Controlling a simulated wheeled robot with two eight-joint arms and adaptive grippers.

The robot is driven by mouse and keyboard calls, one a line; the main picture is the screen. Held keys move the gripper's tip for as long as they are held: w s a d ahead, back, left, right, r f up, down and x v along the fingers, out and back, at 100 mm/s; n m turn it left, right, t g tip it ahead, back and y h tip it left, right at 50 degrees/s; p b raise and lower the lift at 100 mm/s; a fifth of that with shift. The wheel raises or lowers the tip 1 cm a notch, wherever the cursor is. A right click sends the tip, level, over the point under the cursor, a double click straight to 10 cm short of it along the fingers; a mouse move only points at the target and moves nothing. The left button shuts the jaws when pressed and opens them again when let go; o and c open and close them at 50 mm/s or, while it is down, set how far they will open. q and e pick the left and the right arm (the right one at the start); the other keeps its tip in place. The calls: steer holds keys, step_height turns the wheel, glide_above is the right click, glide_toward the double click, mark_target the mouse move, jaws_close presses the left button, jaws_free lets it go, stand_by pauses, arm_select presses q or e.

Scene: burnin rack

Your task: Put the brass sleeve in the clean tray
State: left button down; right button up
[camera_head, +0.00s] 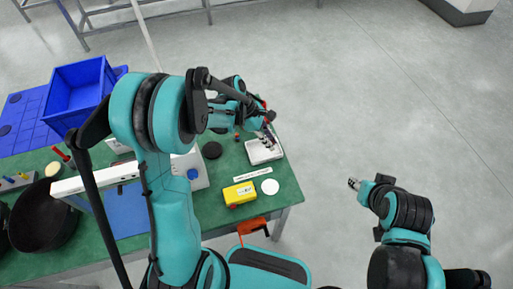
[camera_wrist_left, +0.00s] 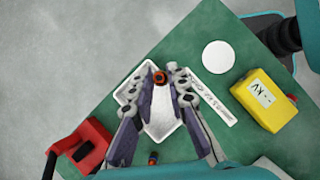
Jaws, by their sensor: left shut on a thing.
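The brass sleeve (camera_wrist_left: 159,77) shows in the left wrist view as a small orange-brown ring with a dark hole. My left gripper (camera_wrist_left: 161,72) is shut on it, with a fingertip on each side. The sleeve is over the far part of a shallow white tray (camera_wrist_left: 122,95); I cannot tell whether it touches the tray. In the head view the white tray (camera_head: 264,155) is near the table's right edge, with my left gripper (camera_head: 267,136) over it and the sleeve hard to make out. My right gripper (camera_head: 354,183) is off the table over the floor, too small to judge.
A white disc (camera_head: 270,187), a label strip (camera_head: 253,174) and a yellow box (camera_head: 239,194) lie near the tray. A red device (camera_wrist_left: 82,146) and a small orange-and-blue piece (camera_wrist_left: 153,157) are on the table. A blue bin (camera_head: 78,92) and black bowl (camera_head: 42,218) are left.

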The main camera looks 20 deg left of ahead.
arm_select(q)
steer(key=a+f, duration=0.1)
steer(key=a, duration=0.1)
steer(key=a+f+b, duration=0.1)
steer(key=a, duration=0.1)
steer(key=w+a+f, duration=0.1)
steer(key=a+f, duration=0.1)
steer(key=shift+w+a, duration=0.1)
step_height(320, 180, down, 3)
steer(key=shift+f+b, duration=0.15)
steer(key=shift+b, duration=0.75)
steer(key=shift+f, duration=0.25)
steer(key=shift+f, duration=0.15)
steer(key=c, duration=1.5)
jaws_free()
